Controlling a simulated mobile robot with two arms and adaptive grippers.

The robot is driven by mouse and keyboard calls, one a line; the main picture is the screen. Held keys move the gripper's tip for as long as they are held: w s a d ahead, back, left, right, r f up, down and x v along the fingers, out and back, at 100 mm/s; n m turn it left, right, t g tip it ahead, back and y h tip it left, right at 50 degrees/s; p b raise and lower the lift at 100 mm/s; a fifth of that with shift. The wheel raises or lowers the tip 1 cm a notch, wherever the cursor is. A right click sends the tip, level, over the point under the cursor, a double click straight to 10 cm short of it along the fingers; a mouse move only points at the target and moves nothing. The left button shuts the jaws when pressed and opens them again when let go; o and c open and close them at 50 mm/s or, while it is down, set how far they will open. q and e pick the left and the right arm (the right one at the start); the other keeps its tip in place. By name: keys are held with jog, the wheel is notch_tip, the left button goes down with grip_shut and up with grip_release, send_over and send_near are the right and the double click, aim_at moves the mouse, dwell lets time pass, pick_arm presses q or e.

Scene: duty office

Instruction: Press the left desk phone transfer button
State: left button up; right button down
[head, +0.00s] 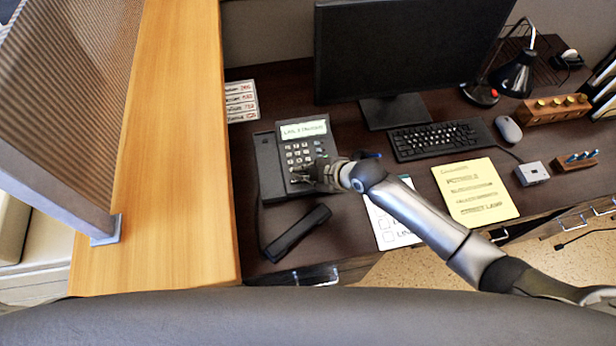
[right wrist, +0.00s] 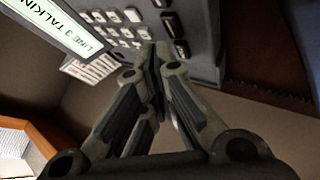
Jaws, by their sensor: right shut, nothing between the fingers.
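The desk phone (head: 268,166) stands at the left of the dark desk, with a lit green screen (head: 303,129) that reads roughly "LINE 3 TALKING". Its handset (head: 297,233) lies off the cradle on the desk in front of it. My right gripper (head: 308,176) is shut and empty over the lower right of the phone's keys. In the right wrist view the fingertips (right wrist: 158,52) are at the phone's keypad (right wrist: 118,28), close to the grey keys; whether they touch is unclear. The transfer button's label cannot be read. My left gripper is not in view.
A monitor (head: 400,50) and keyboard (head: 440,138) stand right of the phone. A yellow sheet (head: 475,192) and a white checklist (head: 388,230) lie near the front edge. A label card (head: 241,100) lies behind the phone. A wooden ledge (head: 170,150) bounds the left.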

dwell(0.4)
jog(key=shift+f+b, duration=0.35)
jog(key=shift+f, duration=0.1)
jog(key=shift+f+b, duration=0.35)
jog(key=shift+f, duration=0.1)
dwell(0.4)
jog(key=shift+r, duration=0.15)
jog(key=shift+r+p, duration=0.7)
jog(key=shift+p, duration=0.1)
jog(key=shift+r, duration=0.1)
notch_tip(320, 180, up, 5)
jog(key=p, duration=0.4)
dwell(0.5)
